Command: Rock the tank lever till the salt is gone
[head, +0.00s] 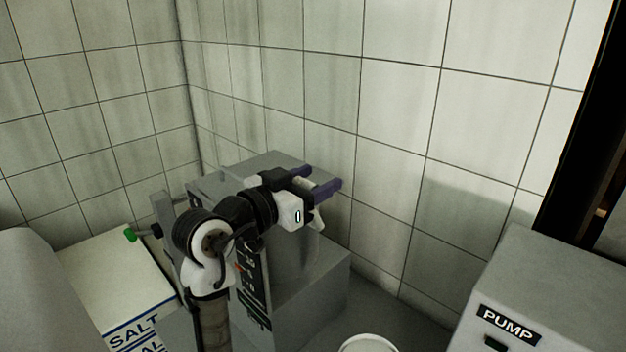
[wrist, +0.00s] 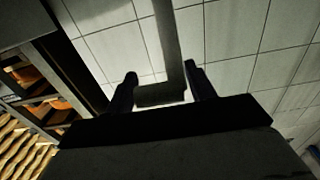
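The grey tank (head: 285,255) stands in the corner by the tiled walls, with a dark marked panel (head: 252,285) on its front. No salt level is visible.
A white round rim (head: 367,345) shows at the bottom. A grey box labelled PUMP (head: 560,290) is at the right. Shelves with orange-brown wheels (wrist: 28,75) appear at the left of the wrist view.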

